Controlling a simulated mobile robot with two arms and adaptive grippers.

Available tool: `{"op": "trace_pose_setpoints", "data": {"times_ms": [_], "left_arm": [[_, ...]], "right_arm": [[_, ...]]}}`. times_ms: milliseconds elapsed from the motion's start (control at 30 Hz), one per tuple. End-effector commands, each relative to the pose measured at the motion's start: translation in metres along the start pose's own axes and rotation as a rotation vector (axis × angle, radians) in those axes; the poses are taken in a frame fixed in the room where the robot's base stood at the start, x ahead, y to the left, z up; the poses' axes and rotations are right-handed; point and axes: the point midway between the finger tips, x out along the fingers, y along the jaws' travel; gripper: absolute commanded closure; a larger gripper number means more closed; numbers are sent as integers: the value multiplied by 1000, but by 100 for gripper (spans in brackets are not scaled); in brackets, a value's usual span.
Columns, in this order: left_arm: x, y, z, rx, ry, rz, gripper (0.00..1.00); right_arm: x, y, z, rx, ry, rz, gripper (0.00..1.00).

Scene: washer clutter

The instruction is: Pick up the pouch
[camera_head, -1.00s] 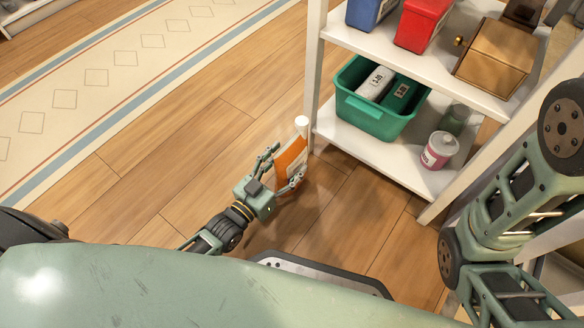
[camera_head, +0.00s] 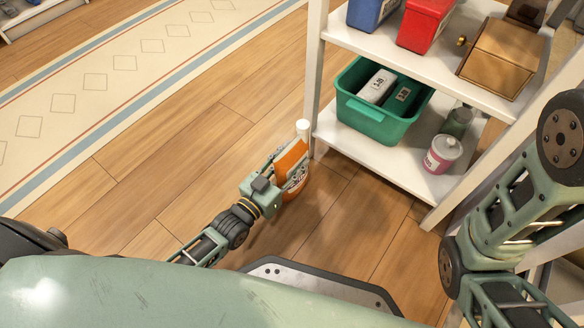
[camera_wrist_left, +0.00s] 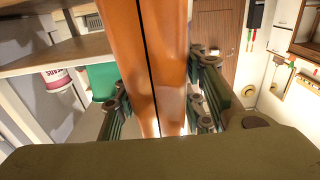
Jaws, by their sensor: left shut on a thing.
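The orange pouch (camera_head: 291,155) is in the middle of the head view, beside the white shelf post and above the wood floor. My left gripper (camera_head: 284,175) is shut on the pouch, with a finger on each side of it. In the left wrist view the pouch (camera_wrist_left: 148,75) stands tall between the fingers, with a dark line down its middle. The left gripper (camera_wrist_left: 160,105) hides its lower end. My right arm is at the right edge of the head view; its gripper is out of view.
A white shelf (camera_head: 385,160) stands right of the pouch. It holds a green bin (camera_head: 372,118), a pink-and-white container (camera_head: 442,154), a red bin (camera_head: 424,25), a blue bin (camera_head: 372,14) and a wooden box (camera_head: 497,62). Open floor and a patterned rug (camera_head: 95,80) lie to the left.

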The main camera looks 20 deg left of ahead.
Motion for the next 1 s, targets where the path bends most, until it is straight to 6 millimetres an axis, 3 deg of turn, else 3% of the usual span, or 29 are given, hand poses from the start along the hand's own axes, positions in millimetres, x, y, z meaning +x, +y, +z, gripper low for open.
{"op": "trace_pose_setpoints", "data": {"times_ms": [200, 633, 767, 1000], "left_arm": [[0, 1, 1, -3, -1, 1, 100], [0, 1, -5, -4, 2, 1, 100], [0, 1, -17, -3, 2, 1, 100], [0, 0, -56, -2, 5, 1, 100]], "right_arm": [[0, 0, 0, 0, 0, 0, 41], [4, 1, 2, -1, -1, 0, 41], [13, 3, 5, -1, -1, 0, 41], [43, 9, 16, -1, -2, 0, 41]]}}
